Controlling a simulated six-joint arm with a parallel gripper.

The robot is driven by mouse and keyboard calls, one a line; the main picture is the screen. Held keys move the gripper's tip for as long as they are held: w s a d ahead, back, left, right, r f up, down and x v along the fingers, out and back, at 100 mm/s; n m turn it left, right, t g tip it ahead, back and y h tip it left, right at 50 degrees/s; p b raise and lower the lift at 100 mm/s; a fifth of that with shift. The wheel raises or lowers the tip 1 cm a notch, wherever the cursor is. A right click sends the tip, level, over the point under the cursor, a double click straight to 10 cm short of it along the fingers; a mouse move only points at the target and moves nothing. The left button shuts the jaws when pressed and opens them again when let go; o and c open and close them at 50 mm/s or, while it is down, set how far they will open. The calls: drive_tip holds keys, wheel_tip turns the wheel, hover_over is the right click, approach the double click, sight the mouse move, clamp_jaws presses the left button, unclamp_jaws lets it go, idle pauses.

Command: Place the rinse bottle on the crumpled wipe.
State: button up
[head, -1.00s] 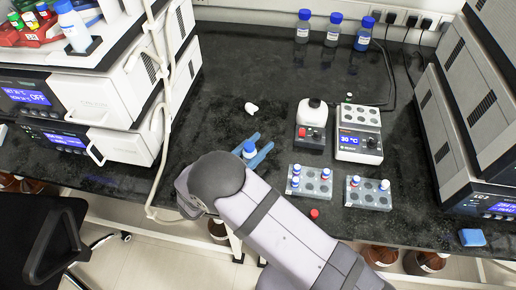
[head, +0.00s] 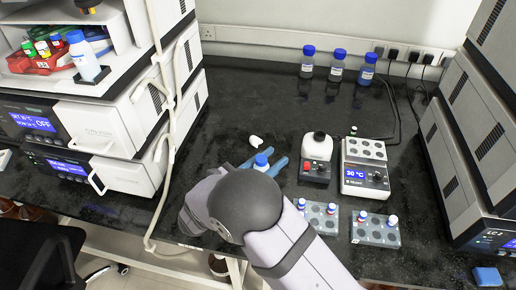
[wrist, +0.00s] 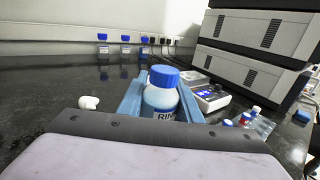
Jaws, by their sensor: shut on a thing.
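The rinse bottle (wrist: 162,95), white with a blue cap and a partly visible "RIN" label, stands between the blue fingers of my gripper (wrist: 162,82). The fingers are shut on it, one on each side. In the head view, the bottle (head: 262,161) and my gripper (head: 264,164) show just beyond my wrist; the bottle's lower part is hidden. The crumpled wipe (head: 255,141), a small white lump, lies on the dark bench just behind the bottle, slightly left. It also shows left of the bottle in the wrist view (wrist: 89,102). I cannot tell the bottle's height above the bench.
A white-topped device (head: 316,160) and a heater block (head: 366,170) stand right of my gripper. Vial racks (head: 376,232) are nearer the front edge. Blue-capped bottles (head: 337,68) stand at the back wall. Instrument stacks (head: 128,176) flank the bench. The bench behind the wipe is clear.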

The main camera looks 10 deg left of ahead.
drive_tip(key=w+d+f+m+g+h+b, duration=0.25)
drive_tip(key=w+d+b, duration=0.3)
drive_tip(key=d, duration=0.35)
drive_tip(key=w+d+r+n+t+y+b, duration=0.15)
drive_tip(key=w+r+b, duration=0.3)
drive_tip(key=w, duration=0.45)
drive_tip(key=w+a+r+n+t+y, duration=0.2)
drive_tip(key=w+a+r+n+y, duration=0.1)
drive_tip(key=a+y, duration=0.3)
drive_tip(key=w+a+r+n+t+y, duration=0.2)
drive_tip(key=w+a+r+n+y, duration=0.15)
drive_tip(key=a, duration=0.45)
drive_tip(key=shift+w+a+f+n+y, duration=0.1)
drive_tip(key=shift+a+f+n+y, duration=0.55)
drive_tip(key=shift+f, duration=1.55)
drive_tip(key=shift+w+a+f+n+y, duration=0.15)
drive_tip(key=shift+a+f+y, duration=0.3)
drive_tip(key=shift+a+f, duration=1.15)
drive_tip(key=shift+s+a+f+n+y, duration=0.15)
drive_tip(key=shift+f+n+y, duration=0.35)
drive_tip(key=shift+f, duration=2.3)
drive_tip(key=shift+w+f, duration=0.1)
drive_tip(key=shift+f, duration=0.05)
